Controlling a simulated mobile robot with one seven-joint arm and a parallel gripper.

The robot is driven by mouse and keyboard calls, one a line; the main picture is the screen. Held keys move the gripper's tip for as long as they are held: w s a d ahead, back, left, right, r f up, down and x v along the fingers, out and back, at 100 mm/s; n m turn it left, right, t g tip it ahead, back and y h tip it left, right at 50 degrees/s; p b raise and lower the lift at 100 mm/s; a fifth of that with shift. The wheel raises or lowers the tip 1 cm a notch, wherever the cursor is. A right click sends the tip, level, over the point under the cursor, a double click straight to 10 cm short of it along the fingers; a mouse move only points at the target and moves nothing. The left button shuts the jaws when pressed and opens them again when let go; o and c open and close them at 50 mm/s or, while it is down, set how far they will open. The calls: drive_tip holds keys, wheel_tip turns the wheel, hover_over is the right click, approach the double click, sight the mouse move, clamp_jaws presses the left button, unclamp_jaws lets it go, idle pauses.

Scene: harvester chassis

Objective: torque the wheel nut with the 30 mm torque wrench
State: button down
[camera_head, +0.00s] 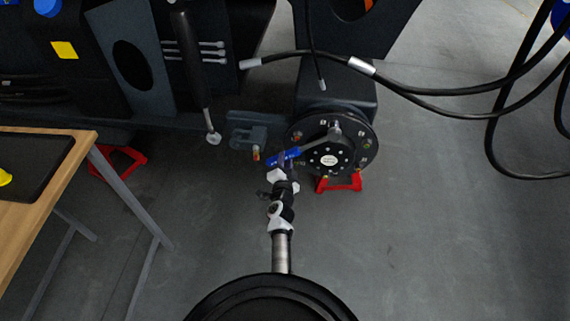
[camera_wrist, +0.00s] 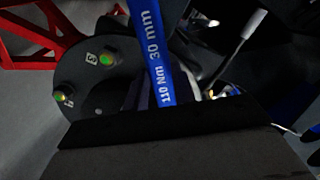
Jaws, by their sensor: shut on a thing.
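The torque wrench (camera_head: 283,157) has a blue grip and a grey shaft. In the wrist view its blue grip (camera_wrist: 155,55) reads "30 mm" and "110 Nm". My gripper (camera_head: 284,167) is shut on the grip, at the lower left of the round dark wheel hub (camera_head: 365,137). The shaft runs up and right across the hub face to the wrench head (camera_head: 335,129) near the hub's top. I cannot tell how the head sits on the nut, which is hidden. In the wrist view, the hub face (camera_wrist: 88,72) shows nuts with green-yellow marks (camera_wrist: 107,58) and number labels.
A red stand (camera_head: 340,184) is below the hub. Black hoses (camera_head: 430,108) hang to the right. A dark chassis with a hanging black lever (camera_head: 188,50) is behind. A wooden table (camera_head: 60,150) stands at left. The floor at right is clear.

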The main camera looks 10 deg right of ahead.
drive_tip(key=shift+w+d+r, duration=0.1)
drive_tip(key=shift+w+d, duration=0.05)
drive_tip(key=shift+w, duration=0.35)
drive_tip(key=shift+r, duration=0.1)
drive_tip(key=shift+w+a+r+m+p, duration=0.2)
drive_tip(key=shift+a+r+m+p, duration=0.65)
drive_tip(key=shift+r+p, duration=0.2)
drive_tip(key=shift+w+a+r+m+t+p, duration=0.1)
drive_tip(key=shift+a+r+m+p, duration=0.1)
drive_tip(key=shift+r+m+p, duration=0.2)
drive_tip(key=shift+w+a+r+m+t+p, duration=0.15)
drive_tip(key=shift+a+r+p, duration=0.1)
drive_tip(key=shift+r, duration=0.3)
drive_tip(key=shift+s+a+r+m+t+p, duration=0.1)
drive_tip(key=shift+a+r+m+p, duration=0.1)
drive_tip(key=shift+r+m+p, duration=0.2)
